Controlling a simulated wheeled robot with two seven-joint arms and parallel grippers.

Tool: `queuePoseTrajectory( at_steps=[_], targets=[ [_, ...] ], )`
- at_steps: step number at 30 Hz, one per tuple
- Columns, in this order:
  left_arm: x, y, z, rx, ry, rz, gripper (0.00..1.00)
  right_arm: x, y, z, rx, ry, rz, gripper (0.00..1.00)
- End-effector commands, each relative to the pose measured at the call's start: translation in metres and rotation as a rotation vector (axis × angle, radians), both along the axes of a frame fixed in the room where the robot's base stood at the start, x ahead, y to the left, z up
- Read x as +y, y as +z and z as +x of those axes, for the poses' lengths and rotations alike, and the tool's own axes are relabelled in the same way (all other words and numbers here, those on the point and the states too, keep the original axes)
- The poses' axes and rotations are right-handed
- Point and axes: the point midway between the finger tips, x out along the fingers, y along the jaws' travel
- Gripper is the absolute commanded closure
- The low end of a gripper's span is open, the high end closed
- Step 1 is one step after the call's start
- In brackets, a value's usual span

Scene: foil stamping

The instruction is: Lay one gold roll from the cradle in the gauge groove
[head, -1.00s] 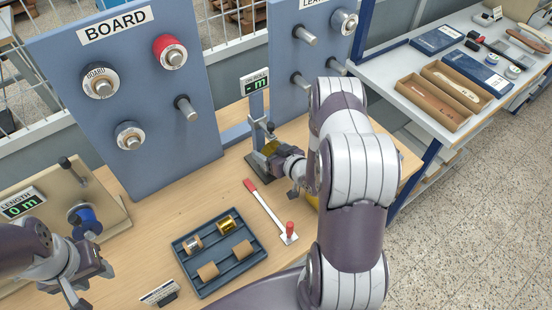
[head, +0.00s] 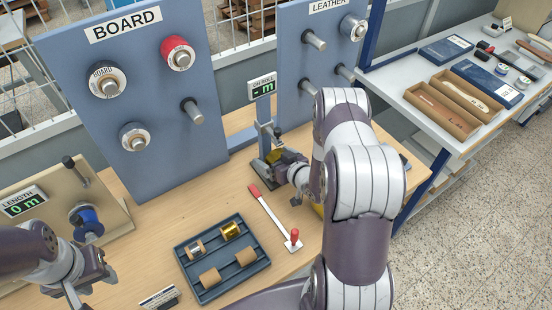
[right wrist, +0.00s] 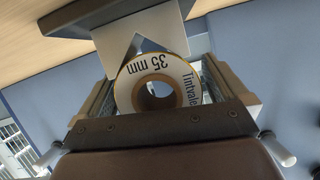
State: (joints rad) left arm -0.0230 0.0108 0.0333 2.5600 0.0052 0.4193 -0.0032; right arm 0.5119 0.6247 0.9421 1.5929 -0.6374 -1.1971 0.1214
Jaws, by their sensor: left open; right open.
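The cradle is a dark blue-grey tray (head: 222,287) on the bench, holding a gold roll (head: 230,230), a silvery roll (head: 195,249) and two brown cores. My right gripper (head: 289,178) is at the gauge (head: 263,128), partly hidden by its own arm. In the right wrist view, a roll marked "35 mm" and "Tintvale" (right wrist: 126,92) sits end-on between my open fingers (right wrist: 163,95), in front of a pale plate with a V notch (right wrist: 148,30). Gold shows there in the head view. Whether it rests in the groove is unclear. My left gripper (head: 88,284) is open and empty, left of the cradle.
A red-handled lever tool (head: 274,215) lies between cradle and gauge. The gauge display (head: 263,88) reads "- m". The BOARD peg panel (head: 150,100) stands behind, and a length counter (head: 23,201) reads "0 m" at left. A shelf with boxes (head: 440,110) is at right.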

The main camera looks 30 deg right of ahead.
Motion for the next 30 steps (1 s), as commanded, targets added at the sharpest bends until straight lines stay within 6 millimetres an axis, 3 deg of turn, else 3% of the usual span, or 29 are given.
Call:
queuePoseTrajectory(
  at_steps=[5,18,23,30],
  targets=[
    [0.000,-0.005,0.000,0.000,0.000,0.000,0.57,-0.003,0.005,-0.015,-0.001,-0.003,-0.001,0.00],
    [0.000,-0.019,0.000,0.000,0.000,0.000,0.57,-0.015,0.042,-0.104,-0.001,-0.005,-0.001,0.00],
    [0.000,-0.019,0.000,0.000,0.000,0.000,0.57,-0.015,0.048,-0.115,-0.001,-0.001,0.000,0.00],
    [0.000,-0.019,0.000,0.000,0.000,0.000,0.57,-0.015,0.048,-0.114,0.022,0.005,-0.015,0.00]
  ],
)
